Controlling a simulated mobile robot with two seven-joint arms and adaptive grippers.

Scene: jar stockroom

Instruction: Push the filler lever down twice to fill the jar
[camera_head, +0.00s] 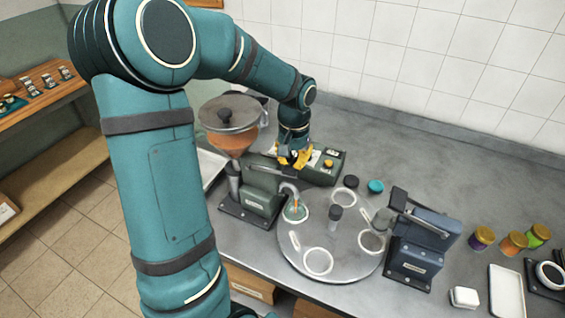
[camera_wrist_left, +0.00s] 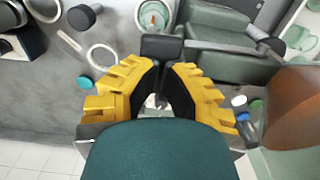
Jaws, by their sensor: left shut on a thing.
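The filler has an orange hopper (camera_head: 232,142) under a round grey lid and a green body (camera_head: 262,178). Its curved spout (camera_head: 289,187) ends over the jar (camera_head: 296,213), which stands on the round turntable (camera_head: 322,262). A little orange shows at the spout's mouth and in the jar, also seen in the wrist view (camera_wrist_left: 153,14). My left gripper (camera_head: 294,157) has yellow fingers and is shut on the filler lever's black handle (camera_wrist_left: 161,46). The lever's bar (camera_wrist_left: 215,47) runs right toward the green body in the wrist view. My right gripper is not in view.
A blue press (camera_head: 412,255) with a dark lever stands right of the turntable. A black lid (camera_head: 351,181) and a teal lid (camera_head: 376,186) lie behind it. Several lidded jars (camera_head: 514,243), a white box (camera_head: 464,297) and a white tray (camera_head: 506,292) are farther right.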

